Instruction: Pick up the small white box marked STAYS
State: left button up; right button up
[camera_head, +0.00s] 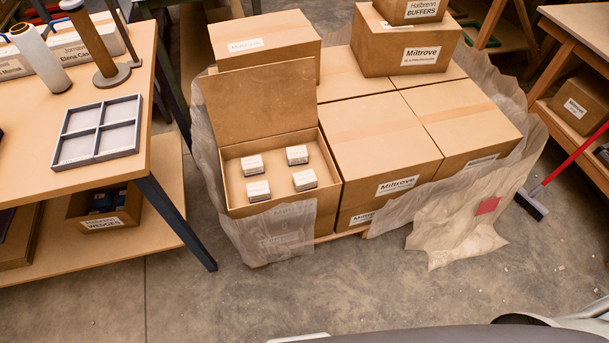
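Several small white boxes sit apart from one another inside an open cardboard carton (236,165). They are a back left box (252,165), a back right box (297,155), a front left box (258,190) and a front right box (305,180). Each has dark print on its front face, too small to read, so I cannot tell which is marked STAYS. The carton's flap stands up at its back. Neither of my grippers is in view.
Closed Miltrove cartons (380,145) adjoin the open one, with more stacked behind. Torn wrapping (460,215) hangs around them. A table (40,110) at left holds an empty grey divided tray (97,130). A red-handled broom (533,203) stands at right. The front floor is mostly clear.

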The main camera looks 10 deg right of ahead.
aim_at(296, 155)
jog(key=i+l+z, duration=0.15)
jog(key=z, duration=0.25)
jog(key=i+l+z, duration=0.15)
jog(key=l+z, duration=0.2)
